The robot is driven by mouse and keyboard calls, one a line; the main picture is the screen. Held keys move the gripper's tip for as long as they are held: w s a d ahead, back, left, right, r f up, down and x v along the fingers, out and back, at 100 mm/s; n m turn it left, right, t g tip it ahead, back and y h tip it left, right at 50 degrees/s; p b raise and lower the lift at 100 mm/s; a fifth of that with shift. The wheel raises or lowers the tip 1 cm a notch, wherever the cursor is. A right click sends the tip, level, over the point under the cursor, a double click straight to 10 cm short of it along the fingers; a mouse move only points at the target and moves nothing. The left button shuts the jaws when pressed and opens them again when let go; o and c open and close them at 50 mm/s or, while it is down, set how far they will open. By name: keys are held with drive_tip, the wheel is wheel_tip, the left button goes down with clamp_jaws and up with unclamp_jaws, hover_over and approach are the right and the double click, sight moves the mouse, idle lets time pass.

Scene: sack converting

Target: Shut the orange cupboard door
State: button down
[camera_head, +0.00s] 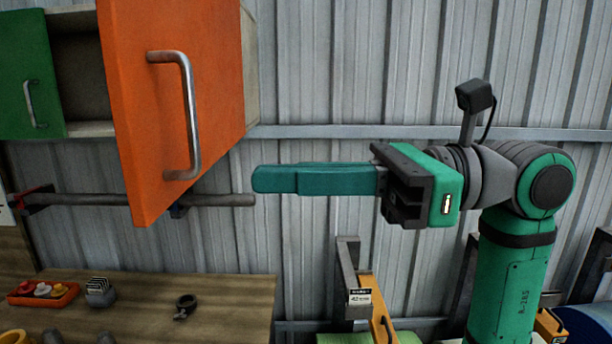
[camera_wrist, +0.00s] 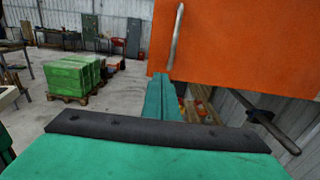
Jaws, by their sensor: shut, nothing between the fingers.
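The orange cupboard door (camera_head: 170,100) stands ajar, swung out toward the camera from the wall cupboard in the head view. A metal bar handle (camera_head: 190,115) is on its face. My gripper (camera_head: 258,179) is shut and empty, its teal fingers pointing left, just right of the door's lower part. In the head view I cannot tell whether the fingertips touch the door. In the wrist view the orange door (camera_wrist: 240,45) fills the upper right, and the shut fingers (camera_wrist: 162,85) point toward its lower left edge, below the handle (camera_wrist: 175,35).
A green cupboard door (camera_head: 30,75) with a handle is at the left. A metal rail (camera_head: 90,200) runs below the cupboard. A workbench (camera_head: 150,305) beneath holds an orange tray (camera_head: 42,293) and small parts. Green stacked sacks (camera_wrist: 75,75) stand on the floor behind.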

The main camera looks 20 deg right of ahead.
sight(156, 179)
drive_tip(key=x, duration=0.9)
drive_tip(key=shift+w+a, duration=0.1)
drive_tip(key=shift+a, duration=0.2)
